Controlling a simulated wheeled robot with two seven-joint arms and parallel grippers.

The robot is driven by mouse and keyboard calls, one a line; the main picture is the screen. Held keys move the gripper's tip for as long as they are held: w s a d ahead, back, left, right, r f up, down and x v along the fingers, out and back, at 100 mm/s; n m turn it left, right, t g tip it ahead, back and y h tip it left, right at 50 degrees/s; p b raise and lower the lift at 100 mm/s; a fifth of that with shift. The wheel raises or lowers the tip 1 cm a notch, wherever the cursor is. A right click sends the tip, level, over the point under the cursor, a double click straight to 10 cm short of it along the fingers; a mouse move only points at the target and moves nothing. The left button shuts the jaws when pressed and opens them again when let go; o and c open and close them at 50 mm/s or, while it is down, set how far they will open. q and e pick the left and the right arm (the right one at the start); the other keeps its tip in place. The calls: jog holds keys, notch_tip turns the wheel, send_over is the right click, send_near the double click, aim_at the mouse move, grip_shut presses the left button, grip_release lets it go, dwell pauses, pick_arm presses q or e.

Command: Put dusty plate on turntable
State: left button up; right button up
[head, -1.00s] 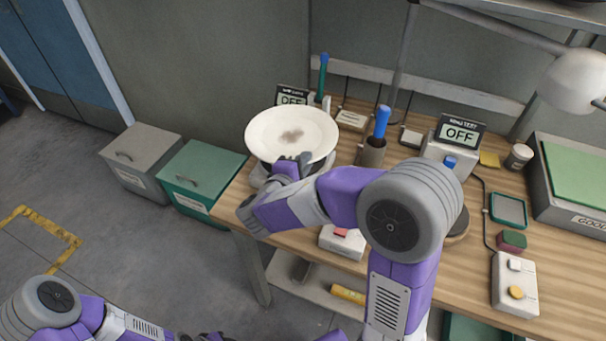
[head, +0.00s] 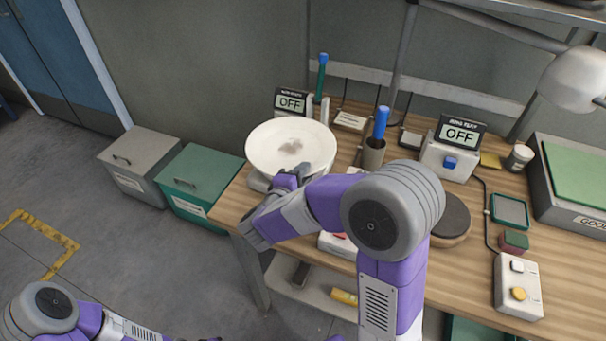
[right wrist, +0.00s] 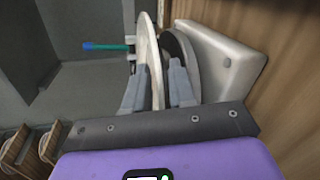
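The dusty plate (head: 265,140) is white with a grey smudge near its middle. It is over the left end of the workbench. In the right wrist view the plate (right wrist: 149,50) shows edge-on between the fingers of my right gripper (right wrist: 157,88), which look shut on its rim. A dark disc (right wrist: 182,55) on a pale square base (right wrist: 225,55), which looks like the turntable, lies close under the plate. One finger is between plate and disc. In the head view my right gripper (head: 287,182) is at the plate's near edge, and the plate hides the disc.
Behind the plate stands an OFF display (head: 291,102) and a green-handled tool (head: 321,78). To the right are a blue-handled brush in a holder (head: 374,154), a second OFF unit (head: 450,160) and a round dark pad (head: 452,215). Lidded bins (head: 198,170) stand on the floor at left.

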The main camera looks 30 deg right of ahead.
jog(key=shift+a+r, duration=0.1)
jog(key=shift+r, duration=0.05)
jog(key=p+v, duration=0.2)
jog(key=v, duration=0.9)
jog(key=shift+s+a, duration=0.3)
